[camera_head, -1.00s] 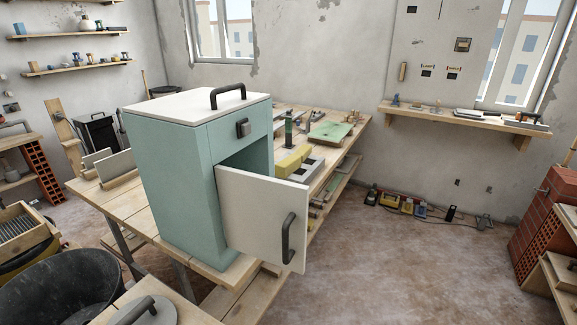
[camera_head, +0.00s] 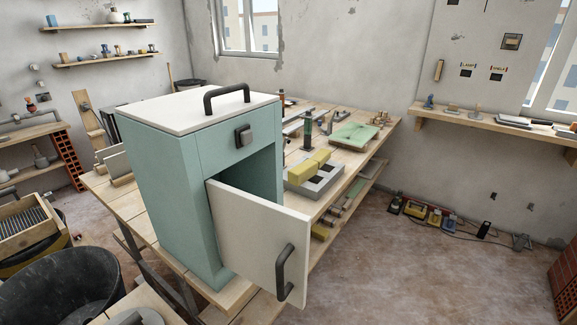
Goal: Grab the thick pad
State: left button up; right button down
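No thing in view can be surely told as the thick pad. A yellow, thick, block-like piece (camera_head: 309,167) lies on a grey hollow block (camera_head: 322,186) on the wooden workbench (camera_head: 108,192), behind the cabinet's open door. A flat green piece (camera_head: 355,135) lies farther back on the bench. Neither of my grippers is in view.
A green cabinet (camera_head: 165,190) with a white top and black handle stands on the bench, its white door (camera_head: 250,235) swung open toward the right. A black bucket (camera_head: 65,285) stands at lower left.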

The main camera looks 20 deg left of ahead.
aim_at(301, 173)
jog(key=i+l+u, duration=0.55)
jog(key=i, duration=0.2)
jog(key=i+l+u, duration=0.55)
jog(key=l, duration=0.25)
jog(key=i+l+u, duration=0.3)
jog(key=l, duration=0.2)
jog(key=i+l+u, duration=0.1)
jog(key=l+u, duration=0.15)
jog(key=l, duration=0.3)
jog(key=i+l+u, duration=0.15)
jog(key=l+u, duration=0.15)
jog(key=l, duration=0.25)
jog(key=l+u, duration=0.25)
jog(key=l, duration=0.35)
jog(key=i, duration=0.05)
